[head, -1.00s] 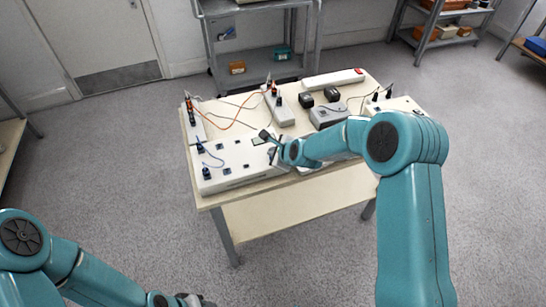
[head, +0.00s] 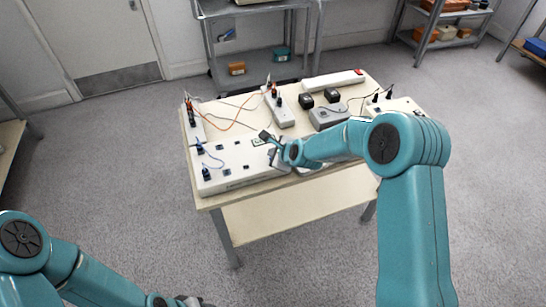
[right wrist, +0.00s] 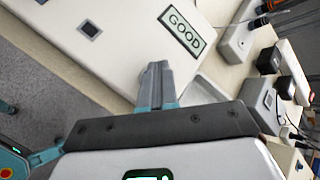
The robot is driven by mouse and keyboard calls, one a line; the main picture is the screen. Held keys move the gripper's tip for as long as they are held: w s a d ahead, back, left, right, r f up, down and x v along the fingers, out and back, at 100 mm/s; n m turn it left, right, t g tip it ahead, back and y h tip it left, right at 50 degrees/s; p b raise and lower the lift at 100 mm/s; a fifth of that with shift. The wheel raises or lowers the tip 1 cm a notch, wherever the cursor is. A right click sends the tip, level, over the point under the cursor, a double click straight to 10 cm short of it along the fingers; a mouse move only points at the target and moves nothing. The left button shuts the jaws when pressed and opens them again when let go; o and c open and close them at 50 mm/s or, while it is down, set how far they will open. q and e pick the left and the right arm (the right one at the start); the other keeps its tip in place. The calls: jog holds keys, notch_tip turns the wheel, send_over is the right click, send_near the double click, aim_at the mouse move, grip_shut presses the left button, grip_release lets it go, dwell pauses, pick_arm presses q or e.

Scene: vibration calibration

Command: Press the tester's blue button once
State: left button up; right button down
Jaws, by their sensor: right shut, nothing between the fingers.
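The tester (head: 232,182) is a flat white box on the near left of the table. Its display reads GOOD in dark green letters (right wrist: 182,29) in the right wrist view. My right gripper (head: 265,135) is shut and empty over the tester's right part, near the display. Its closed fingers also show in the right wrist view (right wrist: 155,68); contact with the top cannot be told. My left gripper (head: 195,301) is partly cut off at the bottom edge, away from the table.
Blue leads (head: 208,157) plug into the tester's left side. Behind it are orange leads (head: 232,123), a grey device (head: 328,116), two black blocks and a white power strip (head: 333,79). My right forearm crosses the table's front right part.

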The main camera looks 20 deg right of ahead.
jog(key=shift+r, duration=0.6)
jog(key=shift+r+p, duration=1.95)
jog(key=shift+r, duration=0.65)
jog(key=shift+f, duration=0.15)
